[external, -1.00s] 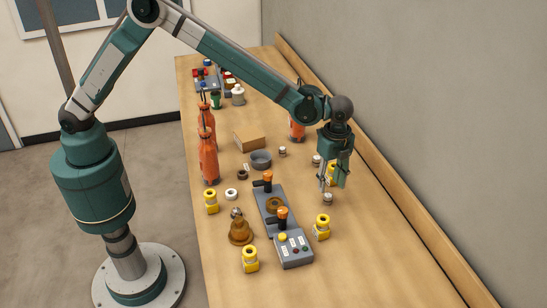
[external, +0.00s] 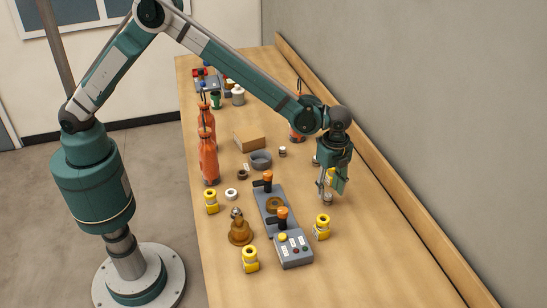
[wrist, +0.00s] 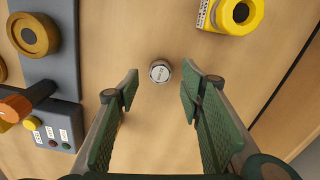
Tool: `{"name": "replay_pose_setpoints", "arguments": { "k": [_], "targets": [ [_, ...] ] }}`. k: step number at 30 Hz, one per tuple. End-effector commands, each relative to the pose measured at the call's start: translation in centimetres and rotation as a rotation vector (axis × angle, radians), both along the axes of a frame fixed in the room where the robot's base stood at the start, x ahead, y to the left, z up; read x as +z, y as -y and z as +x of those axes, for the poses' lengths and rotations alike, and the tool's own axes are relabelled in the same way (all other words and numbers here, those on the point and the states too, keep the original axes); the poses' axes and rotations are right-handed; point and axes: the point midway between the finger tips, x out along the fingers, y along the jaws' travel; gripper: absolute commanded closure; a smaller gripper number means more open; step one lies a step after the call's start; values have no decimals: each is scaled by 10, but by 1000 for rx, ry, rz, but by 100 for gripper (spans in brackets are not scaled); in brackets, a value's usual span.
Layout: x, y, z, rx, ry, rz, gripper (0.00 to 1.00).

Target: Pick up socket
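A small metallic cylinder with a lettered round top, which looks like the socket (wrist: 160,71), stands upright on the table, just beyond the gap between my fingertips in the wrist view. In the external view it (external: 327,199) is at the right of the grey control box, right below my gripper (external: 333,193). My gripper (wrist: 161,86) is open and empty, with one green finger on each side of the cylinder's line. I cannot tell exactly how high the fingertips are above the table.
A yellow part (wrist: 236,13) lies close to the right finger. The grey control box (external: 293,256) with orange-topped levers stands to the left. Another yellow fitting (external: 322,227) is near the front. The wooden ledge (external: 400,212) and wall run along the right. Table at front right is clear.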

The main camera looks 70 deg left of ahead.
Motion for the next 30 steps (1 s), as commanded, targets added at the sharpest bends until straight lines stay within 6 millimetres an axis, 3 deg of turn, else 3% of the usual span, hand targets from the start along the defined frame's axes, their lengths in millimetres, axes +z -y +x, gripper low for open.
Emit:
{"name": "replay_pose_setpoints", "arguments": {
  "k": [12,30],
  "targets": [
    [-41,-1,0,0,0,0,62],
    [-43,-1,0,0,0,0,62]
  ]
}}
